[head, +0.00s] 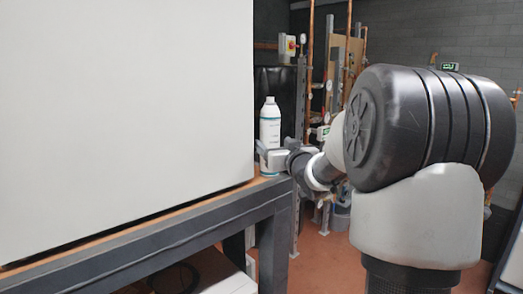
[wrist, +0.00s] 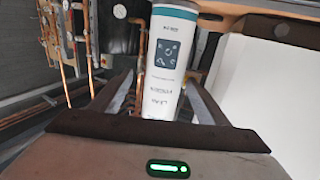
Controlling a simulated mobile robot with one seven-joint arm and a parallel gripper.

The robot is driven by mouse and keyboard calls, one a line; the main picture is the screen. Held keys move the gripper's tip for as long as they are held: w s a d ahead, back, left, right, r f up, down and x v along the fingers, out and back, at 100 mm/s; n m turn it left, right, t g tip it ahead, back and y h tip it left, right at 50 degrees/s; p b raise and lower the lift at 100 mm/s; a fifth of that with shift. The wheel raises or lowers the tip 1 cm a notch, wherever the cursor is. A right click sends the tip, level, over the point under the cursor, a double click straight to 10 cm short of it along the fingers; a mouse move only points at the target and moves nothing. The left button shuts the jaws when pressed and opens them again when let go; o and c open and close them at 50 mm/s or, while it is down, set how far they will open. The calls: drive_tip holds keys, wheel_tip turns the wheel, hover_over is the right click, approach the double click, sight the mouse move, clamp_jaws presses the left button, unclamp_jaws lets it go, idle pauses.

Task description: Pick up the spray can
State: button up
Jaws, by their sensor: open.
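The spray can (head: 270,127) is a white bottle with a teal band and label. It stands upright near the right end of the table, beside the large white box. In the wrist view the spray can (wrist: 168,62) lies between the two fingers, its upper and lower ends not fully in view. My gripper (head: 266,154) is at the can's lower part in the head view. In the wrist view my gripper (wrist: 160,88) is open, with a finger on each side of the can. I cannot tell whether either finger touches it.
The large white box (head: 125,110) fills most of the table (head: 150,238) to the left of the can. Copper pipes (head: 309,70) and metal stands are behind, right of the can. Reddish floor (head: 325,255) shows beyond the table's end.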

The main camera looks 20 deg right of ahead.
sight(266, 137)
drive_tip(key=shift+w+p, duration=0.35)
drive_tip(key=shift+w, duration=3.05)
drive_tip(key=shift+a, duration=0.1)
drive_tip(key=c, duration=1.3)
drive_tip(key=shift+r, duration=0.1)
drive_tip(key=shift+c, duration=0.6)
drive_tip(key=shift+r, duration=0.1)
